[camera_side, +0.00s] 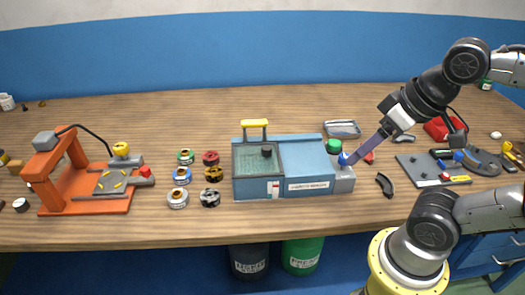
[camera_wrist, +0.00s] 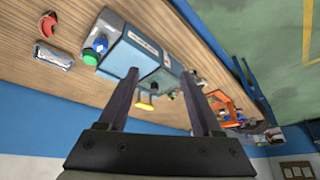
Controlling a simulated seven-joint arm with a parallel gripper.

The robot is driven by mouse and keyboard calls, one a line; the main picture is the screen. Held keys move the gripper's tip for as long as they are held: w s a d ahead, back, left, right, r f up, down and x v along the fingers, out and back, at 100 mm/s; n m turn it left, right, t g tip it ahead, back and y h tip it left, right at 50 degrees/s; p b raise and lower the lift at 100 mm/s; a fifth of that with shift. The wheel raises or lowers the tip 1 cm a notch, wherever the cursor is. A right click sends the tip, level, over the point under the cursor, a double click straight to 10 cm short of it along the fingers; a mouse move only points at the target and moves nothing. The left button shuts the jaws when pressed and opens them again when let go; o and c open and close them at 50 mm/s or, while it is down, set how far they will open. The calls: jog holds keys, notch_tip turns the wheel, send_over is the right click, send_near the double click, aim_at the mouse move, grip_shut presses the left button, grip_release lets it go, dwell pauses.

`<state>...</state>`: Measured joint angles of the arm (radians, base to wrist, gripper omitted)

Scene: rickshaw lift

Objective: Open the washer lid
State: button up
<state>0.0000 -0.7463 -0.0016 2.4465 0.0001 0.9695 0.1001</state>
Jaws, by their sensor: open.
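The washer is a blue box (camera_side: 307,165) at the table's middle, with a dark, see-through window section (camera_side: 257,160) on its left. A yellow handle (camera_side: 255,123) stands on two posts at that section's back edge. A green button (camera_side: 333,145) and a blue button (camera_side: 343,158) sit at the right end. My gripper (camera_side: 350,157) reaches down from the right, its fingertips appearing close to the blue button; I cannot tell if they touch. In the wrist view my gripper (camera_wrist: 160,73) is open and empty, with the yellow handle (camera_wrist: 145,102) seen beyond, between its fingers.
A metal tray (camera_side: 342,129) lies behind the washer's right end. A dark curved piece (camera_side: 385,184) and a grey tool board (camera_side: 432,170) lie to the right. Several spools (camera_side: 181,176) and an orange machine (camera_side: 85,190) stand left. The table front is mostly clear.

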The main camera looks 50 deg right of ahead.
jog(key=w+r+m+g, duration=0.1)
jog(key=w+r+m, duration=0.1)
jog(key=w+r, duration=0.35)
jog(key=m+g, duration=0.3)
jog(key=g, duration=0.1)
send_over(267, 148)
notch_tip(267, 148, down, 4)
notch_tip(267, 148, down, 14)
jog(key=shift+w+f, duration=0.1)
jog(key=shift+f, duration=0.1)
grip_shut()
jog(key=shift+r, duration=0.1)
dwell(0.7)
